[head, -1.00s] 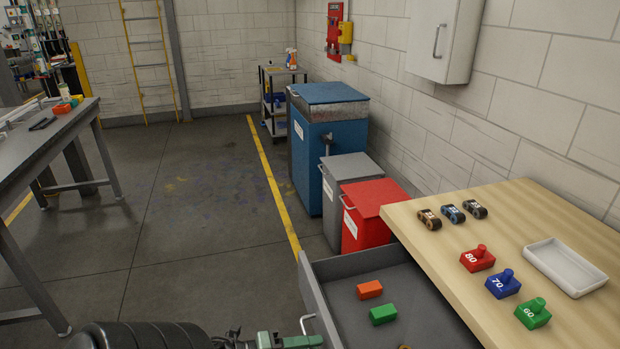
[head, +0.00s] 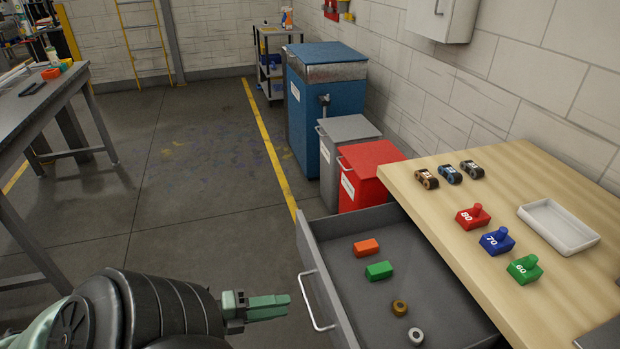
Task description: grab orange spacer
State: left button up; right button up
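The orange spacer (head: 367,248) is a small orange block lying in the open grey drawer (head: 334,236), near its far left part. A green block (head: 379,271) lies just in front of it. My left gripper (head: 288,306) has green fingers seen from the side. It is outside the drawer, left of the drawer handle (head: 318,302), nearer to me than the orange spacer and apart from it. Nothing shows in its fingers, but the gap between them cannot be made out. My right gripper is not in view.
A brown ring (head: 399,308) and a pale ring (head: 416,336) lie nearer in the drawer. The wooden tabletop (head: 470,250) beside it holds numbered stamps, dark rollers and a white tray (head: 558,228). A red bin (head: 372,174) stands behind the drawer.

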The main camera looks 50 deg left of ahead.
aim_at(370, 247)
jog(key=u, duration=1.15)
